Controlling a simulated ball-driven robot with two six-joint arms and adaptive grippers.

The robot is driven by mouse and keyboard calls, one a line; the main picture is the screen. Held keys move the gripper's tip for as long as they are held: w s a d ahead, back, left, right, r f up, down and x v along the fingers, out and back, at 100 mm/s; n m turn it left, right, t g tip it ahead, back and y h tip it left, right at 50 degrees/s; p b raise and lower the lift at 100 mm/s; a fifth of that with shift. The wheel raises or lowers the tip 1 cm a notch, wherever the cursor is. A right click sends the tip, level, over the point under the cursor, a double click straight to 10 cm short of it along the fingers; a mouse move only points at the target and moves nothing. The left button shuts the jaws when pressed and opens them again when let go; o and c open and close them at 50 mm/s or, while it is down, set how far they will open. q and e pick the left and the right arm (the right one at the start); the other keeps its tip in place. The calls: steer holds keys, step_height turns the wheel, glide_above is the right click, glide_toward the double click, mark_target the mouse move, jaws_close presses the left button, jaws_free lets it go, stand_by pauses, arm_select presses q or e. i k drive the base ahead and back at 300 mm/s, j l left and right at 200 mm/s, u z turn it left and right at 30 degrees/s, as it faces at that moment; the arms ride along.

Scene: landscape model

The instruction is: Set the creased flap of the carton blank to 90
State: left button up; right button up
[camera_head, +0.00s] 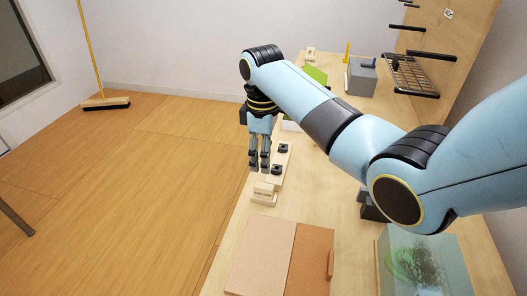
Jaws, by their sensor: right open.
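A flat two-tone brown board (262,257) lies at the front of the table; it looks like the carton blank, though I cannot be sure. A line divides its paler left part from its more orange right part, and no part of it clearly stands up. A small orange-brown piece (331,263) is at its right edge. My right gripper (259,169) points down, open and empty, beyond the board and apart from it. It hangs by the table's left edge, beside a pale strip with small black blocks (281,148). My left gripper is out of view.
A small sign (264,192) stands between the board and the strip. A clear greenish box (417,262) stands at the front right. A grey box (361,77) and a green piece (315,74) are at the back. A pegboard with black pegs (407,27) rises at the right.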

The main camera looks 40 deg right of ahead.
mark_target(311, 271)
steer(key=k+j, duration=0.8)
steer(key=k, duration=0.05)
